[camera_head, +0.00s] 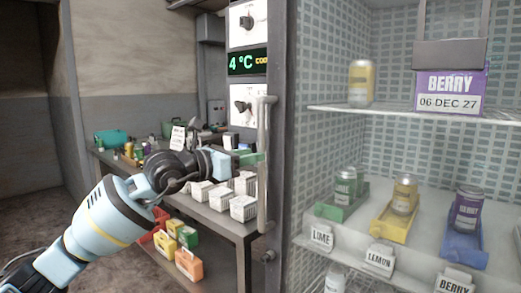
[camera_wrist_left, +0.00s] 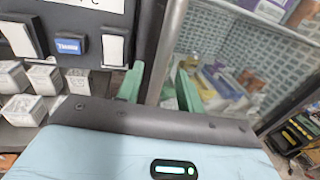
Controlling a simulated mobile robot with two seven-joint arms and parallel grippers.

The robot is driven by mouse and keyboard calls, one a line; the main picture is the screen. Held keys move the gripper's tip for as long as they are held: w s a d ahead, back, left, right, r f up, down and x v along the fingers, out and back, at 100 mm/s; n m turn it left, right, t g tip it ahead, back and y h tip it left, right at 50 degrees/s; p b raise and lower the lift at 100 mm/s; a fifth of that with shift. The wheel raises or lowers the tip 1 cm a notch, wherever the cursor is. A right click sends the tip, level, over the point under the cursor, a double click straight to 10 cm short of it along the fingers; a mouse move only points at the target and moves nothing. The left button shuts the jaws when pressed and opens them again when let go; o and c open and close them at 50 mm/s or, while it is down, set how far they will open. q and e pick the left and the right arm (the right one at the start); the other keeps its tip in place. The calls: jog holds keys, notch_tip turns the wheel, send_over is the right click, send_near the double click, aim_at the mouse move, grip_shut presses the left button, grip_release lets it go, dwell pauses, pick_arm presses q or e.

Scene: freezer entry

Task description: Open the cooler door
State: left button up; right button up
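The cooler door has a grey frame (camera_head: 284,60) and a clear pane, and it looks shut. Its upright grey bar handle (camera_head: 264,195) is on the left side of the frame. My left gripper (camera_head: 254,158) is at the middle of the handle, with green fingertips at or very near it. In the left wrist view the green fingers (camera_wrist_left: 160,87) stand apart, with a grey upright strip (camera_wrist_left: 165,45) between them. My right gripper is in neither view.
Behind the pane are shelves with cans in coloured holders (camera_head: 401,215) and a purple berry box (camera_head: 450,92). Left of the door, a dark worktable (camera_head: 222,222) holds several white boxes (camera_head: 243,207). A control panel (camera_head: 248,62) reads 4 °C.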

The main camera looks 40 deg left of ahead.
pick_arm(q)
jog(key=x, duration=0.4)
jog(key=shift+w+p, duration=0.1)
jog(key=shift+p, duration=0.3)
grip_shut()
